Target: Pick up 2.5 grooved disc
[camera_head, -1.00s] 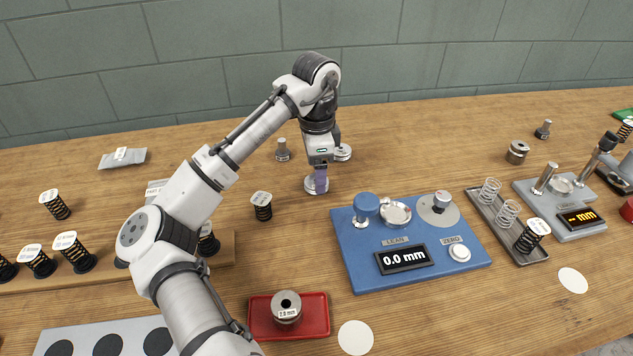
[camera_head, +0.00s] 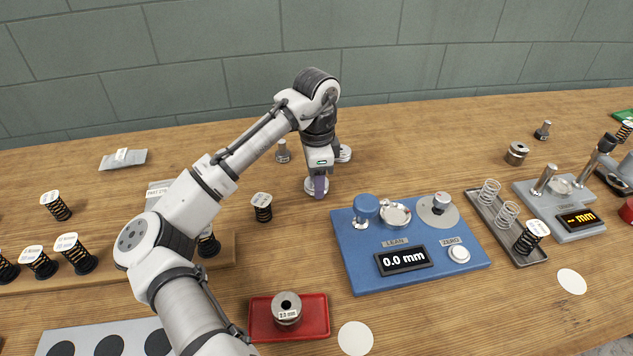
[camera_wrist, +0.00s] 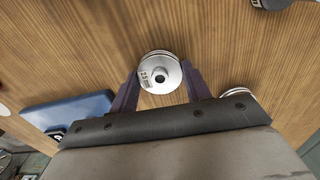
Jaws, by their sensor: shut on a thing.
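A metal grooved disc (camera_head: 311,186) sits at the middle of the wooden table, partly hidden by my gripper (camera_head: 319,184). My gripper points down and is shut on the disc's sides. The disc appears to be at table level. A second, similar disc (camera_head: 344,153) lies behind and to the right, partly hidden; part of it also shows in the wrist view at the right.
A blue gauge board (camera_head: 360,275) reading 0.0 mm stands to the right front. A small metal post (camera_head: 283,152) stands behind left, and a labelled spring (camera_head: 262,207) stands front left. A red tray (camera_head: 260,322) holds a metal collar near the front.

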